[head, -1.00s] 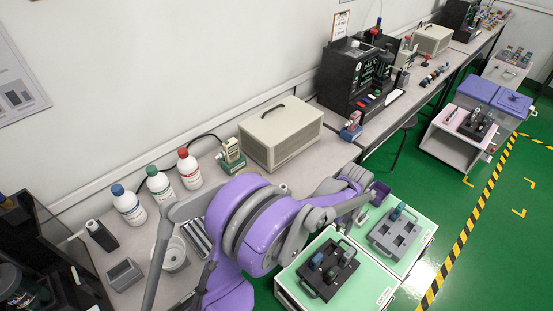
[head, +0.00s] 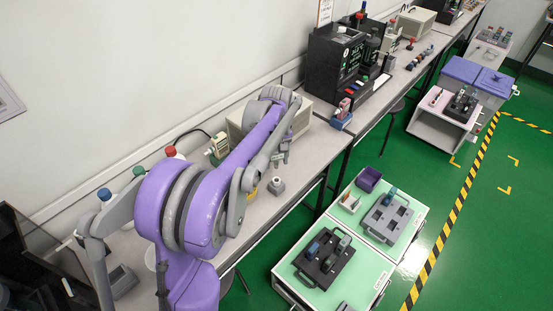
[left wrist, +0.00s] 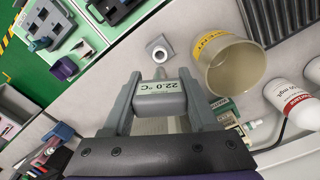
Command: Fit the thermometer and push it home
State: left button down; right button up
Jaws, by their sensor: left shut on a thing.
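My left gripper (left wrist: 160,108) is shut on the thermometer (left wrist: 160,98), a grey block whose display reads 22.0 °C. The fingers grip it from both sides in the left wrist view. A small light-grey square base with a round raised opening (left wrist: 160,51) stands on the bench just beyond the held thermometer, apart from it. In the head view this base (head: 276,186) sits near the bench's front edge, just below my left gripper (head: 282,154). My right gripper is not in view.
A wide cup with a yellow label (left wrist: 225,68) stands close to the right of the base in the left wrist view. Bottles and a beige box (head: 299,119) stand along the wall.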

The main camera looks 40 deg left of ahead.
pick_arm(q)
jog(key=shift+f, duration=0.1)
jog(key=shift+f+b, duration=1.45)
jog(key=shift+f, duration=0.8)
jog(key=shift+f+b, duration=1.15)
jog(key=shift+f, duration=0.6)
jog(key=shift+c, duration=0.5)
grip_release()
jog(key=shift+r, duration=0.1)
notch_tip(320, 180, up, 11)
jog(key=shift+f+p, duration=0.15)
jog(key=shift+p, duration=0.4)
